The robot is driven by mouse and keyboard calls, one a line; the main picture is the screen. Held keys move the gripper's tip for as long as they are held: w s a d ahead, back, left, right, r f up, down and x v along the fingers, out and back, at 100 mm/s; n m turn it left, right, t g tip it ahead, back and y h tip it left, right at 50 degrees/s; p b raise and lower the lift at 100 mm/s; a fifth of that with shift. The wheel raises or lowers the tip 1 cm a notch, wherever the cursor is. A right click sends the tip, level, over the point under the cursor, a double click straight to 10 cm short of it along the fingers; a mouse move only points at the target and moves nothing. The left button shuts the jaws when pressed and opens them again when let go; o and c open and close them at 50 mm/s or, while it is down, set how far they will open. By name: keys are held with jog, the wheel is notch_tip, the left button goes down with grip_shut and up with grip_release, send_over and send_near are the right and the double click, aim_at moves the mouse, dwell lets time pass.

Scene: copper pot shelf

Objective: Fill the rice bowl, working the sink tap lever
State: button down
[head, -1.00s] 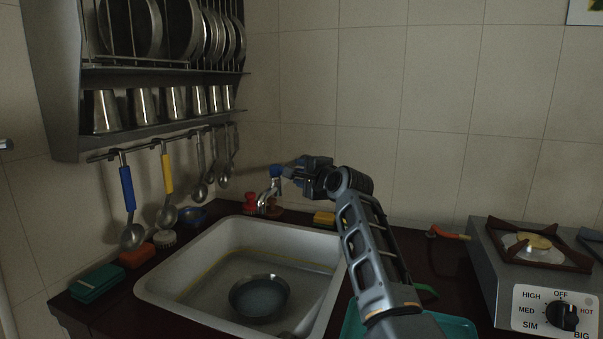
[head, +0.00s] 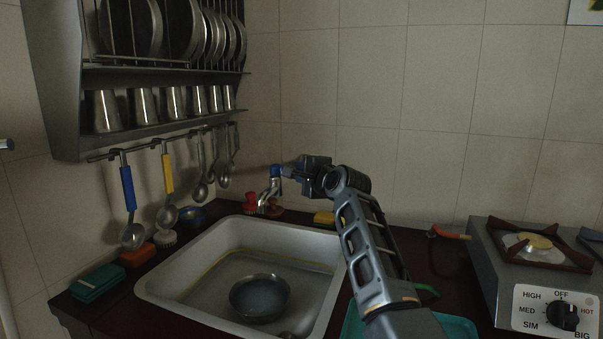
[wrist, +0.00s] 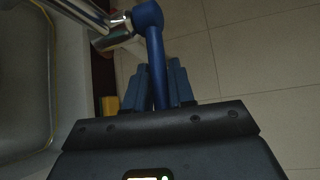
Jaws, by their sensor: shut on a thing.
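The metal bowl (head: 260,297) sits upright in the sink (head: 211,294), with a pale bluish surface inside that looks like water. The chrome tap (head: 266,197) stands at the sink's back edge and has a blue lever (head: 276,171). My gripper (head: 287,170) is at the lever, coming from the right. In the wrist view the blue lever (wrist: 154,45) runs down between the two blue fingers of my gripper (wrist: 157,85), which is shut on it. No clear stream from the spout can be made out.
A rack with plates, cups and hanging ladles (head: 128,190) is on the left wall. A green box (head: 96,282), an orange sponge (head: 138,254) and a brush (head: 166,239) lie left of the sink. A stove (head: 540,275) stands at the right, a teal tray (head: 455,326) in front.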

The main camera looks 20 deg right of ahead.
jog(key=shift+a, duration=0.1)
jog(key=shift+s+a+r+h+p, duration=0.1)
jog(key=shift+r+h+p, duration=0.15)
jog(key=shift+p, duration=0.45)
jog(key=shift+s+a+f+m+h+p, duration=0.1)
jog(key=shift+s+a+m+h+p, duration=0.15)
jog(key=shift+m+h+p, duration=0.5)
jog(key=shift+s+a+r+m+h+p, duration=0.1)
jog(key=shift+s+a+m+h+p, duration=0.1)
jog(key=shift+m+h+p, duration=0.45)
jog(key=shift+s+a+f+m+h+p, duration=0.1)
jog(key=shift+s+a+m+h+p, duration=0.15)
jog(key=shift+m+h+p, duration=0.5)
jog(key=shift+f+h, duration=0.1)
jog(key=shift+h, duration=0.3)
jog(key=c, duration=1.1)
grip_release()
jog(key=shift+s, duration=0.1)
